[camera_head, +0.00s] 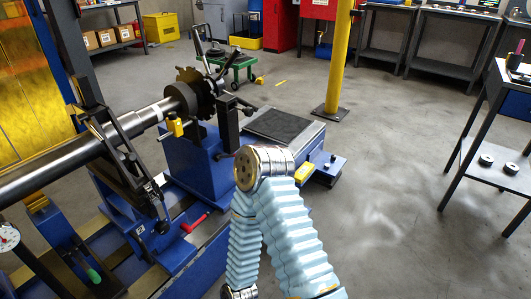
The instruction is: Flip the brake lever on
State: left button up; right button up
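A lever with a red handle (194,223) sticks out low on the near side of the blue balancing machine (205,160). It may be the brake lever, but I see no label. Another lever with a green tip (93,275) is at the lower left. The rotor's dark shaft (75,160) runs from the left to a toothed disc (203,92) at the machine's head. One of my arms, in light blue bellows, rises from the bottom, bends at a silver joint and folds back down. It hides part of the machine's base. Neither gripper is in view.
A yellow post (340,60) stands on the floor behind the machine. A dark bench with round parts (487,160) is at the right edge. A green cart (232,68) stands behind the rotor. The grey floor right of the machine is clear.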

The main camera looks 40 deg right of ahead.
aim_at(220, 156)
jog(key=l+z, duration=0.15)
jog(key=z, duration=0.8)
